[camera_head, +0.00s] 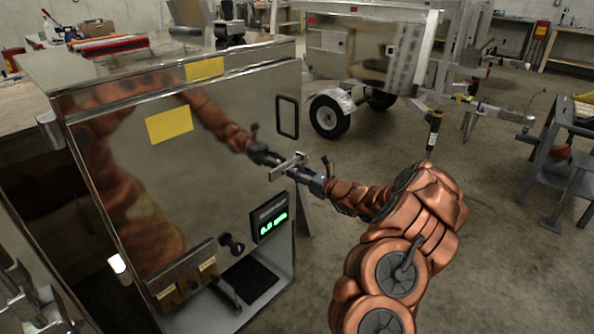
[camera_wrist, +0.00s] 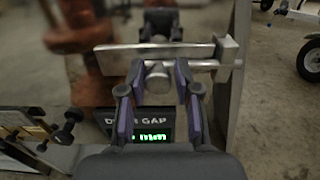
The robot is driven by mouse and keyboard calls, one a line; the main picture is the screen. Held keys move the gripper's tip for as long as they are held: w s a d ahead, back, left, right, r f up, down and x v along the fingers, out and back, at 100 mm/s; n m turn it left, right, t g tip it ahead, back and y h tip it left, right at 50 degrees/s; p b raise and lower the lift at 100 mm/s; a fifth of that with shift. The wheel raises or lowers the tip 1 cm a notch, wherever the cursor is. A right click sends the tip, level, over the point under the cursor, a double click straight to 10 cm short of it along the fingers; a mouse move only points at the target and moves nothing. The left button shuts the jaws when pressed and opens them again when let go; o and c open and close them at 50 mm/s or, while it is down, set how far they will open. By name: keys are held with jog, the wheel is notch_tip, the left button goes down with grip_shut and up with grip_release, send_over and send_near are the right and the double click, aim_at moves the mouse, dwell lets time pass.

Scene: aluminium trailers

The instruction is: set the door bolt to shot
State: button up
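The door bolt (camera_head: 288,166) is a bright metal bar across the right edge of a mirror-like cabinet door (camera_head: 200,165). In the wrist view the bolt's flat plate (camera_wrist: 118,60) lies level, with a round knob (camera_wrist: 157,84) at its middle. A thin rod runs right to a small metal block (camera_wrist: 228,48) at the door edge. I cannot tell how far the rod enters it. My gripper (camera_head: 308,177) is at the bolt; in the wrist view its fingers (camera_wrist: 159,88) stand open either side of the knob, with slight gaps showing. The door mirrors my arm.
A black loop handle (camera_head: 287,117) is above the bolt. Below it a green-lit display (camera_head: 270,217) reads "DOOR GAP" in mm, partly hidden in the wrist view. A dark knob (camera_head: 231,243) sits lower left.

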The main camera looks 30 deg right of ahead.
jog(key=o, duration=0.3)
jog(key=shift+d+f, duration=0.25)
jog(key=shift+d, duration=0.1)
jog(key=shift+o, duration=0.4)
jog(key=shift+a+r, duration=0.1)
jog(key=shift+a, duration=0.1)
jog(key=v, duration=1.2)
